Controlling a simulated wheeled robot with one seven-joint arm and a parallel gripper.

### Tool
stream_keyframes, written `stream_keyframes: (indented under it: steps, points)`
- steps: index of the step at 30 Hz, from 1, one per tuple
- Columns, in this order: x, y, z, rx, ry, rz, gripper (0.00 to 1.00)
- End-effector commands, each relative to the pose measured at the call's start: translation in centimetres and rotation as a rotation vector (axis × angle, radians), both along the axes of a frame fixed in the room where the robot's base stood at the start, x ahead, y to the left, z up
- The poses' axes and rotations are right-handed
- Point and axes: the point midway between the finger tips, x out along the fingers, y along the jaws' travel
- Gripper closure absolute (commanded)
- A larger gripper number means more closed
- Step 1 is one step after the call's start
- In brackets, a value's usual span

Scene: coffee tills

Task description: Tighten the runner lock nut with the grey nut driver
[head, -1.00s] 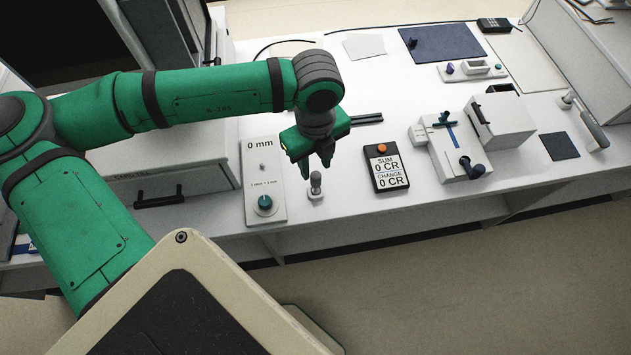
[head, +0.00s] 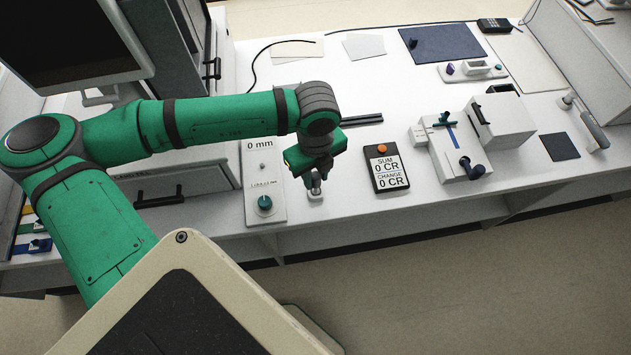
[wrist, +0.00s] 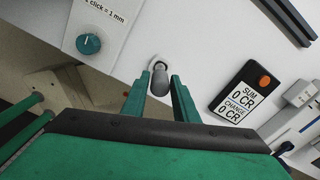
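The grey nut driver (head: 315,184) stands upright near the front edge of the counter, to the right of the dial panel. My gripper (head: 311,174) is right over it in the head view and partly hides it. In the wrist view the driver's rounded grey end (wrist: 160,79) shows between the two green fingers of my gripper (wrist: 158,85). The fingers are spread, with a gap on each side of the driver. A white unit (head: 462,166) with a blue slot, a small teal part and a dark blue knob stands to the right. I cannot tell which part is the runner lock nut.
The dial panel (head: 264,180) reading 0 mm lies just left of my gripper, with a teal knob (wrist: 88,43). A SUM and CHANGE display (head: 386,168) lies to the right. A white box (head: 500,122) stands beside the slotted unit.

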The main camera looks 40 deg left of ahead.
Motion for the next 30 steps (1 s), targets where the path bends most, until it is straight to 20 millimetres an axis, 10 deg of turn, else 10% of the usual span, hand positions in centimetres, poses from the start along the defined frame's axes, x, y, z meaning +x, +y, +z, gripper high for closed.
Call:
stream_keyframes:
  steps: [3, 30]
  points:
    - [0.0, 0.0, 0.0, 0.000, 0.000, 0.000, 1.00]
    - [0.0, 0.0, 4.8, 0.000, 0.000, 0.000, 1.00]
